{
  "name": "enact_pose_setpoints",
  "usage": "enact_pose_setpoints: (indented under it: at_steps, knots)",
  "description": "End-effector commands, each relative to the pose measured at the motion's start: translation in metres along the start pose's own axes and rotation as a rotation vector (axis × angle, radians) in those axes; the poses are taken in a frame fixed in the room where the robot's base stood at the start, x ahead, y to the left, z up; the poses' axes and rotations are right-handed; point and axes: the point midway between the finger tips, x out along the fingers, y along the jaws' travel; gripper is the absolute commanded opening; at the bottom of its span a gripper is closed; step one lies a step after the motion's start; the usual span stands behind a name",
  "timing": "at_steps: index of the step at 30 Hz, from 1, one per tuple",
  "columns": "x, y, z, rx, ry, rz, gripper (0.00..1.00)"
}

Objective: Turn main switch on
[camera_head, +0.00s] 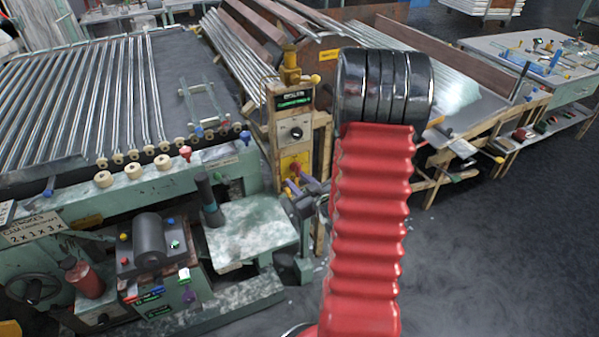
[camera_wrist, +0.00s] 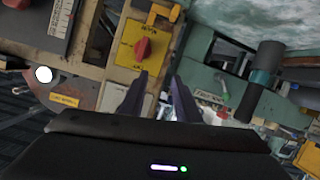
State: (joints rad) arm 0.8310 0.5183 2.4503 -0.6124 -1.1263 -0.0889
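A red rotary knob (camera_wrist: 143,47) on a yellow plate (camera_wrist: 127,51) shows at the upper middle of the wrist view; it looks like the main switch. Its on or off setting is not readable. The yellow plate also shows in the head view (camera_head: 294,160), low on the front of a wooden control post, with the knob hard to make out there. My gripper (camera_wrist: 159,76) is open and empty. Its dark purple fingers point toward the panel, with the knob just beyond and slightly left of the tips. I see no contact. In the head view my arm partly hides the surroundings.
The control post (camera_head: 294,104) carries a black dial and a green-lit display above the yellow plate. A green machine (camera_head: 243,235) with a flat bed stands to its left. Dark floor (camera_head: 500,240) is open at right.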

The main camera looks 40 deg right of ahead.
Motion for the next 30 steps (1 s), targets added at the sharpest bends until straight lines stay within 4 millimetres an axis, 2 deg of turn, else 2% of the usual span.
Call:
enact_pose_setpoints:
  at_steps: [1,3,12,18,30]
  knots:
    - [-0.003,0.004,0.012,0.020,0.019,0.003,0.30]
    - [-0.007,0.009,0.022,0.044,0.058,0.007,0.30]
    - [-0.036,0.025,0.056,0.157,0.230,0.041,0.30]
    - [-0.049,0.029,0.063,0.194,0.292,0.059,0.30]
    - [-0.048,0.030,0.062,0.196,0.298,0.059,0.30]
